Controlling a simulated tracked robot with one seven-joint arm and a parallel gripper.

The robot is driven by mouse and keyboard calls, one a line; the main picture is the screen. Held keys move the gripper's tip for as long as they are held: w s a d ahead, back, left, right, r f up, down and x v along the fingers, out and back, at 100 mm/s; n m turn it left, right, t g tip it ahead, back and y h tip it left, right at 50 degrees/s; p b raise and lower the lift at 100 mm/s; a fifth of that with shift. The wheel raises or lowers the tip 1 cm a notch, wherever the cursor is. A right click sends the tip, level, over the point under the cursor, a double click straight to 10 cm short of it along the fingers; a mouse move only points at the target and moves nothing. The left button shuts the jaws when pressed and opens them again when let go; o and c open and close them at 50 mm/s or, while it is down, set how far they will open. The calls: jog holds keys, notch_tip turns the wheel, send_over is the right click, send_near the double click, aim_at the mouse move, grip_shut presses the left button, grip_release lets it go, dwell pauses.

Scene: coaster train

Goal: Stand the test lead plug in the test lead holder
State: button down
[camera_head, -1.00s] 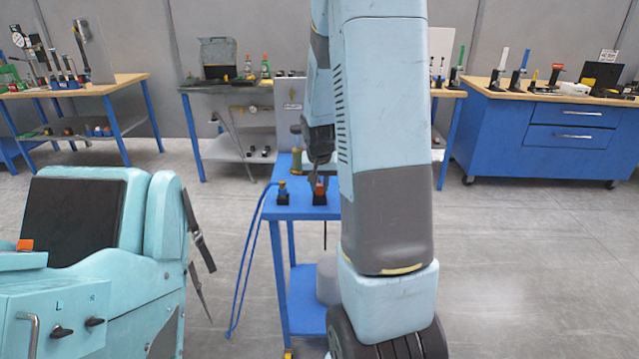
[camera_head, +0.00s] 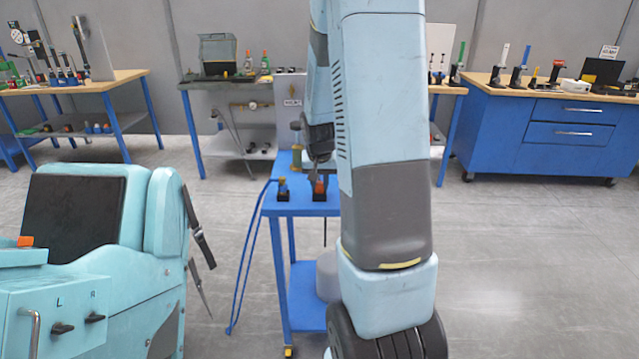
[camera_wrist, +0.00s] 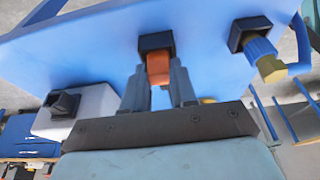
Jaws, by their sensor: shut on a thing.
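The test lead plug, an orange-red block (camera_wrist: 158,68), is between the fingers of my gripper (camera_wrist: 159,88) in the wrist view. My gripper is shut on it. The plug's far end meets the black test lead holder (camera_wrist: 155,41) on the blue stand. How deep it sits in the holder cannot be seen. In the head view the plug (camera_head: 320,184) is upright at the black holder (camera_head: 319,196), below my gripper (camera_head: 318,165), partly hidden by my arm. A thin dark lead (camera_head: 325,233) hangs below the stand's top.
A second black holder (camera_wrist: 243,32) with a blue and yellow plug (camera_wrist: 262,58) is close beside, with a blue hose (camera_head: 246,260) hanging down. A pale box (camera_wrist: 80,110) with a black top is on the stand's other side. A teal seat (camera_head: 100,250) stands left.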

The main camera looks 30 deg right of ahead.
jog(key=shift+r, duration=1.35)
jog(key=shift+f, duration=1.5)
dwell(1.6)
jog(key=shift+r, duration=0.2)
jog(key=shift+r, duration=1.3)
